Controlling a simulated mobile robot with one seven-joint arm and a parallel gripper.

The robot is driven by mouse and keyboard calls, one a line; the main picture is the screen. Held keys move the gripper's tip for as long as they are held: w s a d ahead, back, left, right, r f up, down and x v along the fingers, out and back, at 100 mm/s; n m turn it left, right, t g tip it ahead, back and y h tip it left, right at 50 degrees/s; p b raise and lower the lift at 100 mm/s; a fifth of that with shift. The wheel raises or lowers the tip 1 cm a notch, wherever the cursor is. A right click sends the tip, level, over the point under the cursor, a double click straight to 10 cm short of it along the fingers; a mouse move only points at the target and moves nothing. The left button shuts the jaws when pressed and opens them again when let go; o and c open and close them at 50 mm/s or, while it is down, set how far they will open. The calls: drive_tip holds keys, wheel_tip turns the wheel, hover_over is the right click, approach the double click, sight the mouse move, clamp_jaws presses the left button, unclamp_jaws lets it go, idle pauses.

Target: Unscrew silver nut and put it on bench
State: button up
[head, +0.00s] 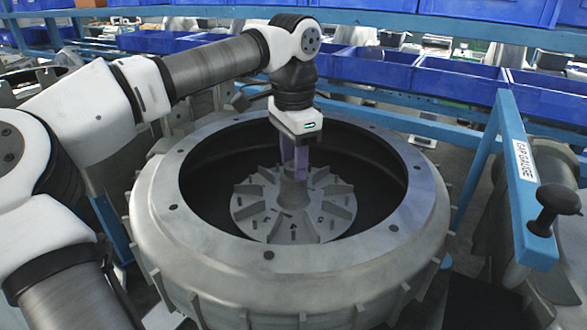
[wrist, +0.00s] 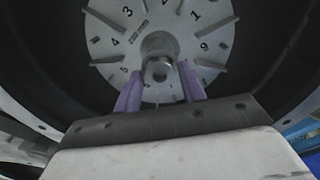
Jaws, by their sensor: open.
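The silver nut (wrist: 158,71) shows in the wrist view at the end of the central hub of the grey bladed impeller (wrist: 112,45). In the head view the impeller (head: 255,208) lies inside the round blower housing (head: 160,215), and my gripper hides the top of the hub. My gripper (head: 294,178) points down over the hub. In the wrist view its two purple fingers (wrist: 160,74) are apart, one on each side of the nut. I see gaps between fingers and nut in that view, but cannot tell their height relative to it.
The housing's wide rim surrounds the arm's end. A blue gap gauge (head: 522,180) with a black knob (head: 558,200) stands at the right. Blue bins (head: 375,68) and shelf rails line the back.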

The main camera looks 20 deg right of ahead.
drive_tip(key=m+p, duration=0.1)
drive_tip(key=m, duration=0.5)
drive_tip(key=m+p, duration=0.2)
drive_tip(key=m, duration=0.4)
drive_tip(key=shift+m, duration=0.4)
drive_tip(key=m, duration=0.6)
drive_tip(key=shift+m, duration=0.3)
drive_tip(key=m, duration=0.5)
drive_tip(key=shift+m, duration=0.4)
